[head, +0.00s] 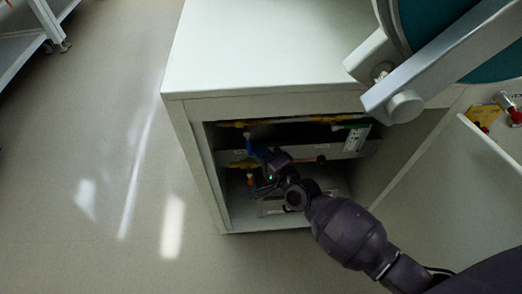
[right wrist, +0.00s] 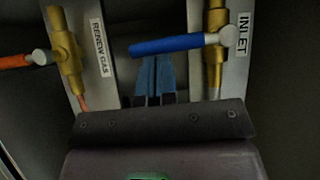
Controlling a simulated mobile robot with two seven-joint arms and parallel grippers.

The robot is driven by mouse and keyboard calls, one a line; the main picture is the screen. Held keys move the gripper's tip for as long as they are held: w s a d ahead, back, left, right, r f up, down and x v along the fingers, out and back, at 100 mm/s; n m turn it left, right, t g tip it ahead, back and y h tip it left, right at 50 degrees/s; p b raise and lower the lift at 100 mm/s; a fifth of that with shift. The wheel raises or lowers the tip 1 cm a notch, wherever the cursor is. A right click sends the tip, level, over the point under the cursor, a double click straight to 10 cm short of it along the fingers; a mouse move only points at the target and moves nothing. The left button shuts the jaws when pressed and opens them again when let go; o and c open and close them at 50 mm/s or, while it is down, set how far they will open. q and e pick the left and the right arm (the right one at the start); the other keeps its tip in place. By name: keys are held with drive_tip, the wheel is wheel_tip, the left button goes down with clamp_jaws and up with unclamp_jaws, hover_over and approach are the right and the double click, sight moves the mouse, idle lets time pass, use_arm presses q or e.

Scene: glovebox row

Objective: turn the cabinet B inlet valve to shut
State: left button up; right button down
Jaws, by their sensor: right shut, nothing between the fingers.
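The cabinet B inlet valve shows in the right wrist view as a vertical brass body (right wrist: 215,67) beside an INLET label (right wrist: 243,34). Its blue lever (right wrist: 178,44) points left, crosswise to the brass pipe. In the head view the blue lever (head: 256,148) is inside the open cabinet, near the upper left. My right gripper (right wrist: 153,60) is shut and empty, its blue fingertips just below the lever in the wrist view; whether they touch it is unclear. In the head view, my right gripper (head: 262,172) has its fingertips partly hidden. My left gripper is not in view.
An open door panel (head: 490,138) is at the right.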

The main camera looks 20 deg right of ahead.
use_arm(q)
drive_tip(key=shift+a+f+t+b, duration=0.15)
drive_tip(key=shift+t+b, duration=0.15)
drive_tip(key=shift+b, duration=0.15)
use_arm(e)
drive_tip(key=shift+w+a+m+t, duration=0.1)
drive_tip(key=shift+a+m+t, duration=0.2)
drive_tip(key=shift+m, duration=0.1)
use_arm(q)
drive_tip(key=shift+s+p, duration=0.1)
drive_tip(key=shift+p, duration=0.5)
use_arm(e)
drive_tip(key=v, duration=0.7)
drive_tip(key=shift+s+d, duration=0.15)
drive_tip(key=shift+s, duration=0.1)
